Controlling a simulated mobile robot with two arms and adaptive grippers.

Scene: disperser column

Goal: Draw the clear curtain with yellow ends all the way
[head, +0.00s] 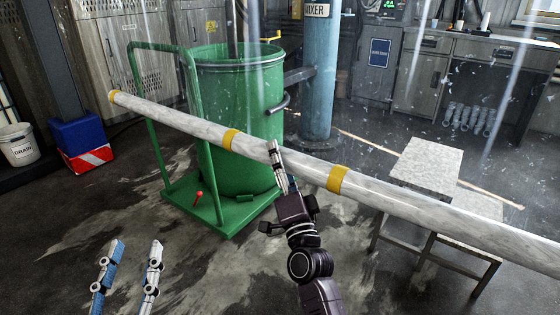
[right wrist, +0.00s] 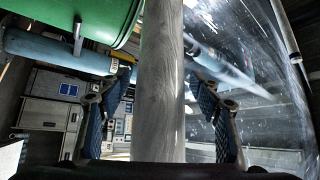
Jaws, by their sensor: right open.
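A long grey pole (head: 290,160) with yellow bands (head: 229,139) crosses the head view from upper left to lower right; a yellow band (head: 115,97) caps its left end. A clear, speckled sheet (right wrist: 245,85) shows right of the pole in the right wrist view; in the head view only specks and pale streaks hint at it, and its edges cannot be told. My right gripper (head: 278,165) is at the pole between two yellow bands. Its open fingers stand on both sides of the pole in the right wrist view (right wrist: 160,105). My left gripper (head: 130,262) is open and empty at bottom left.
A green drum (head: 235,110) on a green trolley (head: 227,215) stands behind the pole. A blue mixer column (head: 319,75) is beyond it. A pale-topped stool or table (head: 427,165) stands at right. A drain bucket (head: 18,145) and blue box (head: 80,143) are at left. Front-left floor is clear.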

